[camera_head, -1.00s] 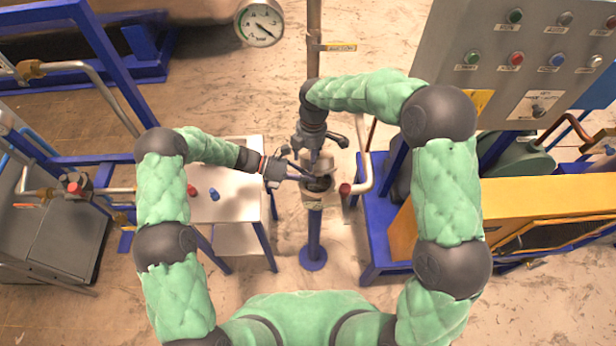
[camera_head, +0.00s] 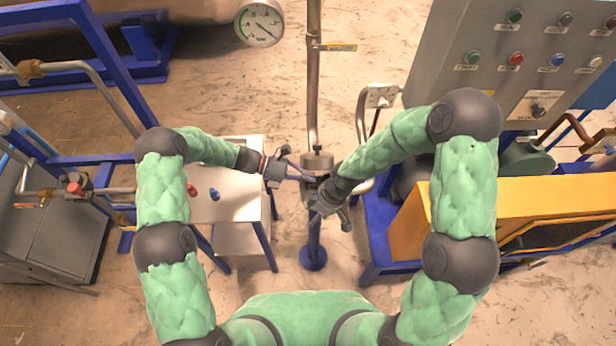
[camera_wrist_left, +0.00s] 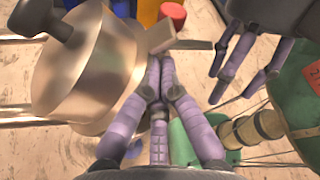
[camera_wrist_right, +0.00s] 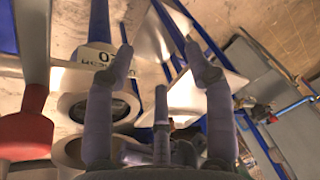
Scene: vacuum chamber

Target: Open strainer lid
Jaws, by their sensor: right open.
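The strainer (camera_head: 311,190) stands on a blue post, mostly hidden by my grippers. Its metal lid (camera_head: 317,160) shows at its far side; the left wrist view has it large (camera_wrist_left: 95,75), tilted, with a black knob (camera_wrist_left: 62,25) pointing away from me. A dark round opening (camera_wrist_right: 97,105) shows in the right wrist view; I cannot tell surely whether it is the strainer's mouth. My left gripper (camera_wrist_left: 155,72) has its fingers together beside the lid, close to a small metal block (camera_wrist_left: 165,38). My right gripper (camera_wrist_right: 160,65) is open and empty, just on the near side of the strainer.
A red valve handle (camera_wrist_right: 25,135) is close to my right gripper. A white table (camera_head: 228,205) with small red and blue items is at the left. A blue frame (camera_head: 376,220) and yellow unit (camera_head: 470,212) stand at the right. A pressure gauge (camera_head: 259,23) is behind.

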